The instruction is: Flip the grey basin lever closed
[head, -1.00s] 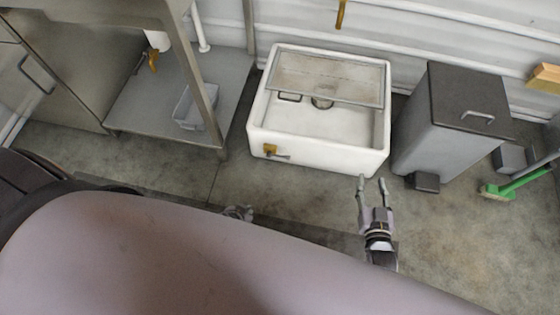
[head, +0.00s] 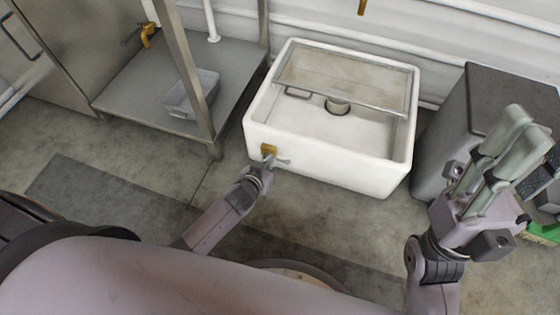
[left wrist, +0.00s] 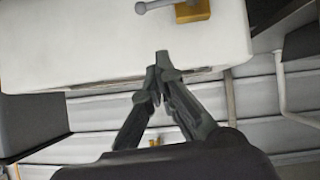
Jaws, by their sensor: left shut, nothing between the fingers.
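The grey lever (head: 282,162) sits on a brass valve (head: 268,150) at the lower left front of the white basin (head: 345,165). It sticks out to the right, roughly level. In the left wrist view, which is upside down, the lever (left wrist: 152,6) points left from the brass. My left gripper (head: 264,174) is just below and in front of the valve; contact cannot be told. The left wrist view shows its fingertips (left wrist: 158,68) together and empty against the basin's front. My right gripper (head: 520,125) is raised at the right, empty, its fingers seen obliquely.
A steel table with a lower shelf (head: 135,95) stands left of the basin, with a grey tub (head: 190,93) on it. A grey pedal bin (head: 460,115) stands to the right, partly behind my right gripper. The floor in front is clear.

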